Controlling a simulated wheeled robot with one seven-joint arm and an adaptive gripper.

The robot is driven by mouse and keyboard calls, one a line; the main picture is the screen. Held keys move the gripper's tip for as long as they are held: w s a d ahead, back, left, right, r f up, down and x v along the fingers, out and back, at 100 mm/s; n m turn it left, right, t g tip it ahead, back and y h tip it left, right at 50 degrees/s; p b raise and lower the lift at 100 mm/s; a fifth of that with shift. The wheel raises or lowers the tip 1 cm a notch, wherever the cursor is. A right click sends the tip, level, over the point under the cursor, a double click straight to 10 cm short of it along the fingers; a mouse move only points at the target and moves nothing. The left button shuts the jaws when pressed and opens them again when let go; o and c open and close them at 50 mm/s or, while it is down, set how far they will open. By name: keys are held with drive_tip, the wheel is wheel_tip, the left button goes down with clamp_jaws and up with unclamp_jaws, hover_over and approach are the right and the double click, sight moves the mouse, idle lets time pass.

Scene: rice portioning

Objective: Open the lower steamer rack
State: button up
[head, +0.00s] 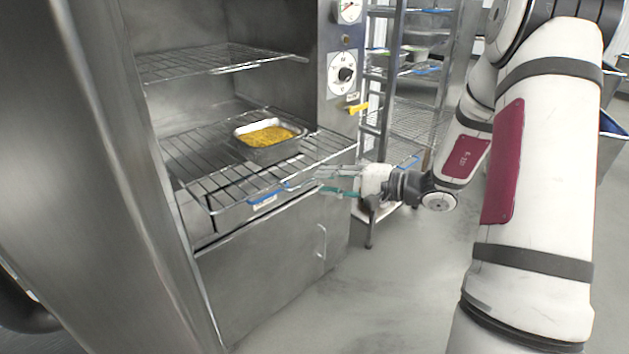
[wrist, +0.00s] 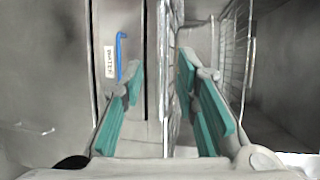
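The lower steamer rack (head: 219,186) is a wire shelf in the open steamer, and its front edge appears to stand out a little past the opening. A metal pan (head: 268,151) of yellow grains sits on it. My gripper (head: 318,181) is at the right part of the rack's front edge. In the wrist view my gripper (wrist: 161,72) has its teal-padded fingers apart. The rack (wrist: 169,70) shows edge-on between them, with visible gaps. I see no firm contact; the exact depth is unclear.
An upper wire rack (head: 215,64) is empty. Below the lower rack is a panel with a white label and blue handle (head: 264,200). The control panel (head: 342,75) with dials and a yellow lever (head: 357,107) is at right. Open floor (head: 385,290) lies in front.

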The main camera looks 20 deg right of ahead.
drive_tip(key=v, duration=0.7)
idle(0.4)
